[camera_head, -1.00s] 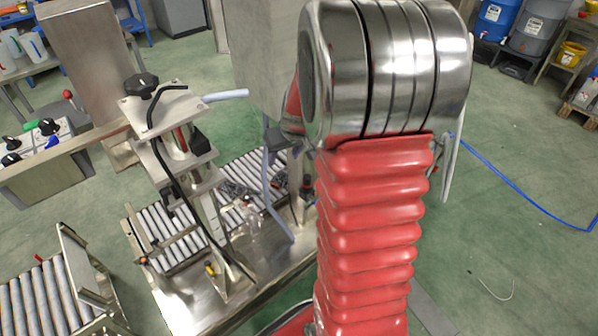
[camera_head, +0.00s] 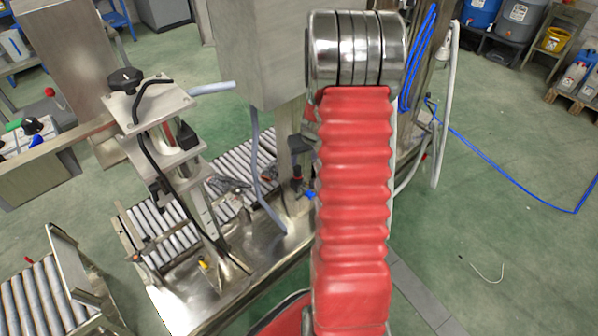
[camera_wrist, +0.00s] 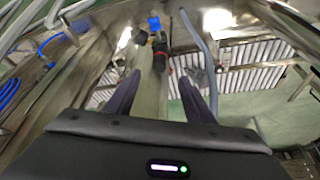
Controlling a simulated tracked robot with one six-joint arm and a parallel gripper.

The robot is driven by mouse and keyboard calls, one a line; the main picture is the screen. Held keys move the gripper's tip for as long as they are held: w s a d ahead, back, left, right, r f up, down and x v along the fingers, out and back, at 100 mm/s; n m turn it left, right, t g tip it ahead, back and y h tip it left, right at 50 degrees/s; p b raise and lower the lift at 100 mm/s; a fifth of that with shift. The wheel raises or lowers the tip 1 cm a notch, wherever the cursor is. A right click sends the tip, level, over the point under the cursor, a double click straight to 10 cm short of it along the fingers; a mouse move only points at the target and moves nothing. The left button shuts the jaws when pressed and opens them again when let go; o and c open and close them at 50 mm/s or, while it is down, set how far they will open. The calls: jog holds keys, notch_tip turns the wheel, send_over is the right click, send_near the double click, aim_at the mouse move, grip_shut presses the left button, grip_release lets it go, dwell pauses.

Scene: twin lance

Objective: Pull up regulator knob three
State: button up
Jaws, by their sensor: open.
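A dark cylindrical regulator part with a red ring (camera_wrist: 160,52) shows in the wrist view, with a blue fitting (camera_wrist: 154,22) just above it in the picture. I cannot read a number on it, so I cannot tell whether it is knob three. My gripper (camera_wrist: 160,88) is open and empty, its two dark fingers apart, pointing towards this part; it appears between the fingertips but without clear contact. In the head view a small dark regulator (camera_head: 297,186) with a blue fitting (camera_head: 310,195) sits beside my red-sleeved arm, which hides my gripper.
A steel cabinet (camera_head: 258,50) stands above the roller conveyor (camera_head: 155,230). A grey hose (camera_wrist: 200,45) runs close to the right finger in the wrist view. A frame with a black knob (camera_head: 125,79) stands left. Blue hose (camera_head: 418,60) hangs right. Green floor at right is mostly open.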

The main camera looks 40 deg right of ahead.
aim_at(299, 171)
jog(key=shift+x, duration=6.85)
jog(key=shift+c, duration=0.3)
grip_shut()
